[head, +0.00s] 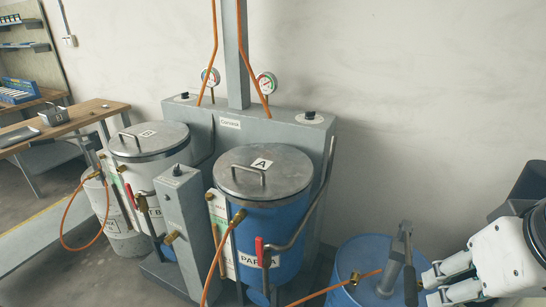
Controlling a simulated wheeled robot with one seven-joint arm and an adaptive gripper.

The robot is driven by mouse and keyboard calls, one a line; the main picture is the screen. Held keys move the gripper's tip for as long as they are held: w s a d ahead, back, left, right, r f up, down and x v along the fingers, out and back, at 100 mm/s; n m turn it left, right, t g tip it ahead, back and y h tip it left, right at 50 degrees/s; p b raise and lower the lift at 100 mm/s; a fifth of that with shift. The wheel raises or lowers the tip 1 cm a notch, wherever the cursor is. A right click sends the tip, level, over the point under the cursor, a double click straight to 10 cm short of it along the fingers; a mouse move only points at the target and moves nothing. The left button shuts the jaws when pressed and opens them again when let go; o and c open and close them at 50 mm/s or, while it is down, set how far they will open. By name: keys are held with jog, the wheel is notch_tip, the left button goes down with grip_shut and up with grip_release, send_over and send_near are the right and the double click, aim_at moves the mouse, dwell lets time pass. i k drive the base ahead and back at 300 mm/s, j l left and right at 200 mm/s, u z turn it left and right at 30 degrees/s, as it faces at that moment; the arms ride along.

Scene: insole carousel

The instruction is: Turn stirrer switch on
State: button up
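No label names a stirrer switch that I can read. Small dark knobs stand on the grey cabinet (262,132): a right knob (310,115) and a left knob (184,96). Another small dark knob (177,170) tops the narrow grey post (188,208) between the two drums. Which way any of them is set is too small to tell. My gripper (428,287) is at the lower right, pointing left, with its fingers apart and nothing visible between them. It is well away from all the knobs, near a grey pump handle (402,245).
A blue drum with lid A (274,235) and a white drum (142,178) stand before the cabinet. Orange hoses and red-handled valves hang in front. A blue barrel (360,255) stands near my gripper. A wooden workbench (85,115) is at the left.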

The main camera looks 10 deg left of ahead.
aim_at(176, 172)
jog(key=i+j, duration=0.35)
jog(key=i+j+u, duration=0.1)
jog(key=i+j, duration=0.2)
jog(key=i, duration=0.3)
